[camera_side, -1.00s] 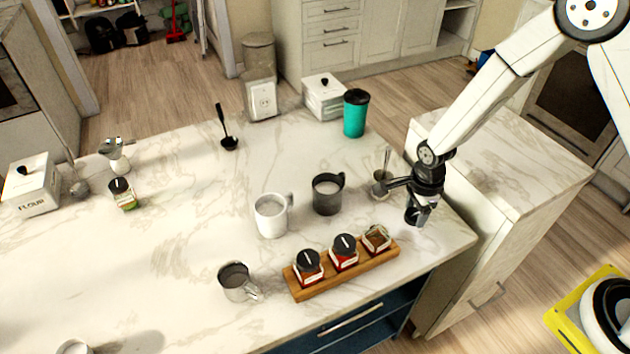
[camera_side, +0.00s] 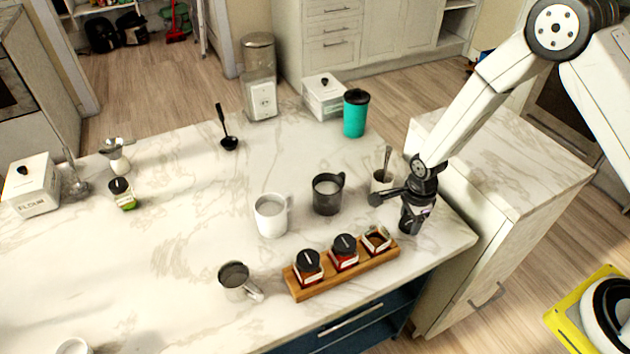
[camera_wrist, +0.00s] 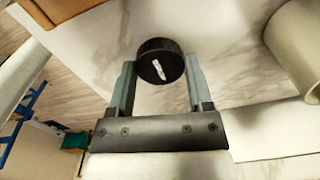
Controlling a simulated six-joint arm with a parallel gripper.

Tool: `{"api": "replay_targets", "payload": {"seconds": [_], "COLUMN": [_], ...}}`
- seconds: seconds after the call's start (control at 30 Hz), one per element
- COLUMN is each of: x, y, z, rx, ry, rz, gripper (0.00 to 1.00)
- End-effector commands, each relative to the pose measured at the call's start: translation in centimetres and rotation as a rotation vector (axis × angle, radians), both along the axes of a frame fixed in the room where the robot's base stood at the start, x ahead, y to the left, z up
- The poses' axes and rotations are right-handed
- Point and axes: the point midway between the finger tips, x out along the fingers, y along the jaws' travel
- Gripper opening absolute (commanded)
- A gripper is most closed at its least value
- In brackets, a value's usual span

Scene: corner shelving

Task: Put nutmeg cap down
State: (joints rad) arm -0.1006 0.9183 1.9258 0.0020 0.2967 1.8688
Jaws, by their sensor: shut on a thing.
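My gripper (camera_side: 411,230) is at the right end of the marble counter, low near its surface. It is shut on a round black cap with a pale mark on top; the cap (camera_wrist: 158,62) sits between the fingertips in the wrist view. In the side view the gripper mostly hides it. I cannot tell if the cap touches the counter. An uncapped spice jar (camera_side: 376,242) stands at the right end of the wooden rack (camera_side: 330,279), just left of my gripper. Two black-capped jars (camera_side: 308,268) (camera_side: 344,252) stand beside it.
A cup with a spoon (camera_side: 381,181) stands close behind my gripper. A dark mug (camera_side: 327,196), a white mug (camera_side: 270,217) and a metal cup (camera_side: 237,282) stand further left. The counter's right edge is close by. Bare marble lies around my gripper.

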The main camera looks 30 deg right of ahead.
Motion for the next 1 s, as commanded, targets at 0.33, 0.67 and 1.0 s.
{"api": "replay_targets", "payload": {"seconds": [0.33,0.67,1.0], "x": [0.0,0.0,0.0], "y": [0.0,0.0,0.0], "z": [-0.3,-0.2,1.6], "rx": [0.0,0.0,0.0], "ry": [0.0,0.0,-0.001], "rz": [0.0,0.0,0.0], "gripper": [0.91,1.0,1.0]}}
